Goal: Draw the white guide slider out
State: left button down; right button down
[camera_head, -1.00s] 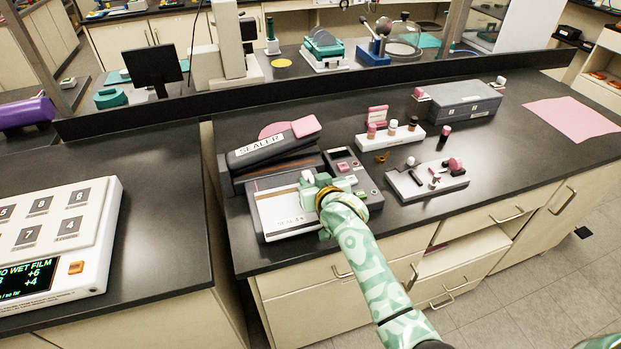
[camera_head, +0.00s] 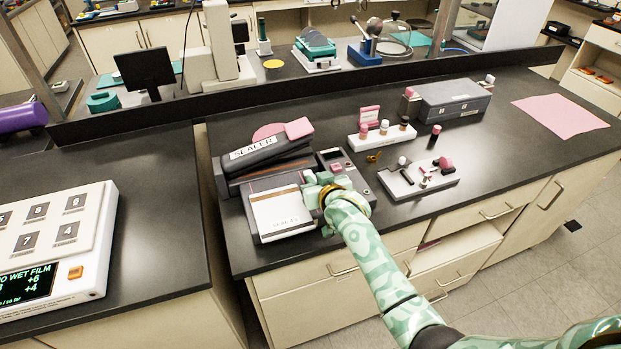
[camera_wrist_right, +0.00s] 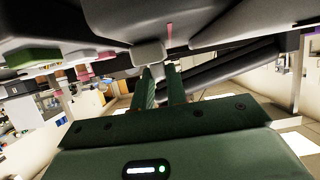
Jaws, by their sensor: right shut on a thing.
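The sealer (camera_head: 262,153) stands on the dark bench, its labelled lid tilted up over a pale plate (camera_head: 283,212). The white guide slider (camera_head: 309,178) shows as a small white block at the plate's right edge, mostly covered by my right gripper. My right gripper (camera_head: 315,188) reaches in from the lower right and is shut on the slider. In the right wrist view the slider is a pale block (camera_wrist_right: 150,54) at the tips of the two green fingers (camera_wrist_right: 160,78). My left gripper is in no view.
Right of the sealer lie a grey tray with small parts (camera_head: 418,180), a brass piece (camera_head: 374,157) and a white rack of bottles (camera_head: 382,134). A grey box (camera_head: 452,100) and pink sheet (camera_head: 560,117) are farther right. A keypad device (camera_head: 60,240) sits on the left bench.

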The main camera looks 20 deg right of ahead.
jog(key=c, duration=1.6)
grip_release()
jog(key=shift+d, duration=0.15)
jog(key=shift+o, duration=1)
jog(key=shift+d, duration=0.15)
jog(key=shift+s+r, duration=0.15)
jog(key=shift+s, duration=0.2)
jog(key=p+v, duration=0.4)
jog(key=v, duration=1.1)
jog(key=shift+s, duration=0.3)
